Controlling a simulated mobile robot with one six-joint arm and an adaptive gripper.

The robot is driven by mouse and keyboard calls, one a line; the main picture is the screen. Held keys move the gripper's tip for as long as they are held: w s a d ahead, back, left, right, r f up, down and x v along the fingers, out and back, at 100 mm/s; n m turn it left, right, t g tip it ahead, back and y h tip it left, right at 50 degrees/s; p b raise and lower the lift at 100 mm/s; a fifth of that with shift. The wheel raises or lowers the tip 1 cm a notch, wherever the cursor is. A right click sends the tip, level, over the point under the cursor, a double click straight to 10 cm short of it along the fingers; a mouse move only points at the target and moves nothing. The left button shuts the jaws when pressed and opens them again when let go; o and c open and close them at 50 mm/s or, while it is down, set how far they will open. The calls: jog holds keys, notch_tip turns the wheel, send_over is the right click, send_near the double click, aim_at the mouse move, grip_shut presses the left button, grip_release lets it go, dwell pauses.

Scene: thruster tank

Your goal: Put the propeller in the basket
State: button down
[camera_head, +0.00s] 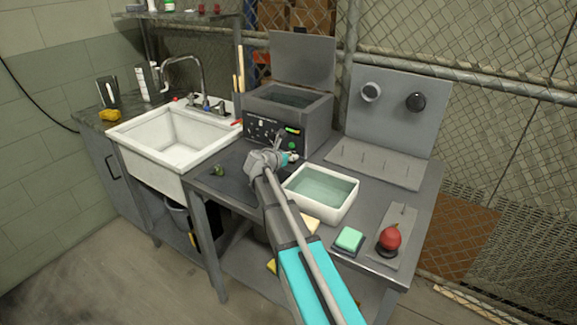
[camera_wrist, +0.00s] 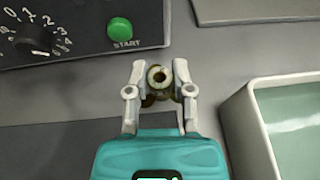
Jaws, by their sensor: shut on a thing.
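My gripper (camera_wrist: 160,78) is shut on a small round piece, which I take to be the propeller (camera_wrist: 158,75). It shows a pale ring with a dark hole and olive-brown parts behind it. In the head view my gripper (camera_head: 291,157) is low over the bench, in front of the grey tank unit (camera_head: 262,125), and the held piece is too small to make out. The tank's lid is raised and its top is open, with liquid or a dark interior inside. No basket can be clearly told apart there.
A white tub of greenish liquid (camera_head: 347,205) stands just right of my gripper. A green START button (camera_wrist: 120,29) is on the tank's front. A white sink (camera_head: 135,130) is left. A red knob (camera_head: 390,236) and green pad (camera_head: 349,239) lie at front right.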

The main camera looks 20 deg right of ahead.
aim_at(290, 170)
jog(key=shift+w+f+b, duration=0.3)
jog(key=shift+f+b, duration=0.05)
jog(key=shift+f, duration=0.2)
jog(key=shift+s+f+b, duration=0.1)
jog(key=shift+f+b, duration=1.15)
jog(key=shift+c, duration=2.4)
grip_release()
jog(key=shift+f, duration=0.1)
jog(key=shift+r, duration=0.25)
jog(key=p+v, duration=0.4)
jog(key=v, duration=0.6)
jog(key=shift+s+a+r, duration=0.1)
jog(key=shift+s+a, duration=0.1)
jog(key=shift+s, duration=0.05)
jog(key=shift+s+a+r, duration=0.15)
jog(key=shift+s+a, duration=0.15)
jog(key=shift+a, duration=0.25)
